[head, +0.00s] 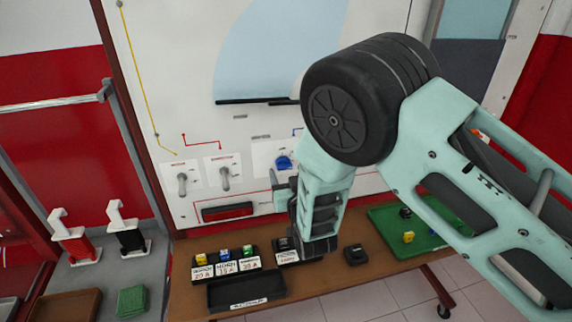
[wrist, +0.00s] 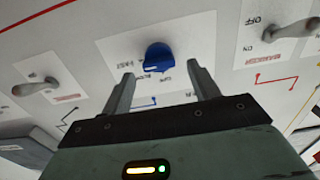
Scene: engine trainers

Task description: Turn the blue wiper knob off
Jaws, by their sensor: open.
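The blue wiper knob (wrist: 158,57) is on a white plate on the upright panel, with small lettering around it. In the head view the knob (head: 284,161) shows just left of my arm. My gripper (wrist: 160,80) is open in the wrist view, its two fingers on either side below the knob, and nothing is between them. The knob appears just beyond the fingertips, and I see no contact. In the head view my gripper (head: 284,188) is at the panel near the knob, its fingers partly hidden by my wrist.
Grey toggle levers (head: 183,183) (head: 225,178) stick out of the panel left of the knob. Below, a wooden bench (head: 330,301) carries labelled fuse blocks (head: 224,264), a black tray (head: 246,290) and a green tray (head: 385,222). Red and black clamps stand at left.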

